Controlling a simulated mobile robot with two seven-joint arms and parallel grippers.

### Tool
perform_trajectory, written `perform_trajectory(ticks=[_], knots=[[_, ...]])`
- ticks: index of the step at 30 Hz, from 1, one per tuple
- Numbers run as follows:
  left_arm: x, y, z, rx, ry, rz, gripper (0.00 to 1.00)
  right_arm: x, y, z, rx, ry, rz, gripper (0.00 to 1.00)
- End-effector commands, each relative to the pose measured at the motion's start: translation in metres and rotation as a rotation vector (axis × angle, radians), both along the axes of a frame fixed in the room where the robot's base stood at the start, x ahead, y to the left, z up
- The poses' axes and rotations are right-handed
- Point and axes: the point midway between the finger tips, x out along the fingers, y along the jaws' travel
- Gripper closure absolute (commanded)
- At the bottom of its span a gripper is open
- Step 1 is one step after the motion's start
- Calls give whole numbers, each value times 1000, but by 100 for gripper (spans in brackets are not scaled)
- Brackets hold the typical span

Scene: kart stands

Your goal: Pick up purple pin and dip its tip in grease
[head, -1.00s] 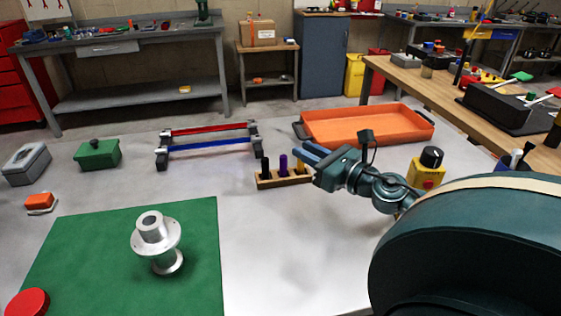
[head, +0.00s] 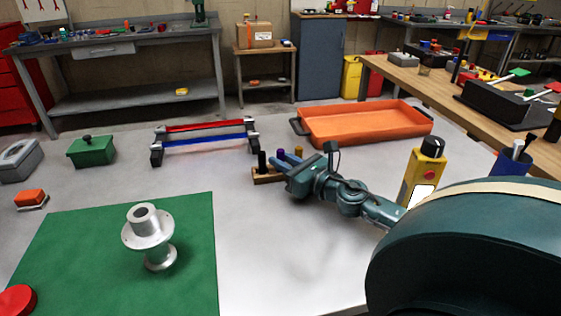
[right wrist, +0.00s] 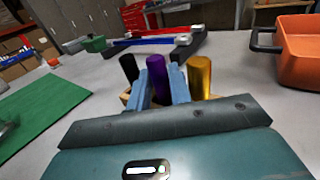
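The purple pin (right wrist: 155,72) stands upright between a black pin (right wrist: 129,68) and a gold pin (right wrist: 199,76) in the right wrist view. In the head view, the purple pin's top (head: 281,152) shows above the wooden rack (head: 264,177). My right gripper (right wrist: 160,82) is open, with its two blue fingers on either side of the purple pin. Contact cannot be told. The right gripper (head: 288,159) partly hides the rack in the head view. My left gripper is not in view. I cannot make out which container holds grease.
An orange tray (head: 366,137) lies behind the gripper. A yellow box with a red button (head: 426,170) stands to its right. A red and blue rail frame (head: 205,142), a green lidded box (head: 91,151) and a metal flanged part (head: 149,230) on a green mat (head: 75,252) are left.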

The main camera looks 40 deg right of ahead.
Motion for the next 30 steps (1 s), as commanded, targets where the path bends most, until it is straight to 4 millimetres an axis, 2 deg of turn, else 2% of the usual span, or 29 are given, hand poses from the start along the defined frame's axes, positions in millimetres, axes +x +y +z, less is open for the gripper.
perform_trajectory(ticks=[4, 11, 19, 27, 30], knots=[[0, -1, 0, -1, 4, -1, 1, 9, 0, 1, -2, 0, 0, 79], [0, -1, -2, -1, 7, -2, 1, 10, 1, 0, -1, 0, 0, 79], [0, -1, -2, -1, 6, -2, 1, 9, 1, 0, -1, 0, 0, 100], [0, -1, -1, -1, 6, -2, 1, 9, 1, 1, -1, 0, 0, 100], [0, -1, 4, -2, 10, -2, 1, 9, 1, 7, -1, 0, 0, 100]])
